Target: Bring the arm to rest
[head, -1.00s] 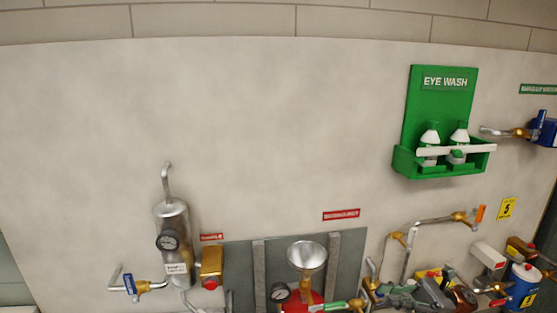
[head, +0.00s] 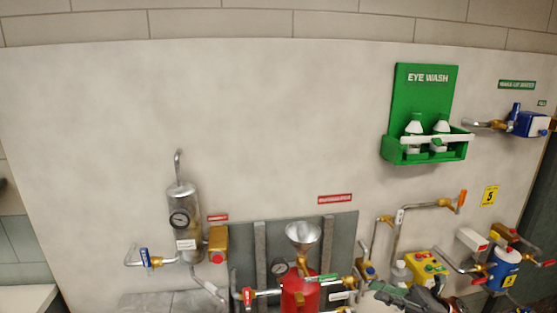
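My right gripper (head: 402,298) is a dark grey-green shape at the bottom edge, right of the red vessel. It is small and partly cut off, and its fingers do not show clearly enough to tell open from shut. I see nothing clearly held in it. It overlaps the pipework in the picture; I cannot tell whether it touches anything. My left gripper is not in view.
The wall panel holds a steel cylinder with a gauge (head: 184,225), a red vessel (head: 298,290) under a funnel (head: 302,235), a green eye wash station (head: 425,90), a yellow button box (head: 428,267) and a blue canister (head: 503,272).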

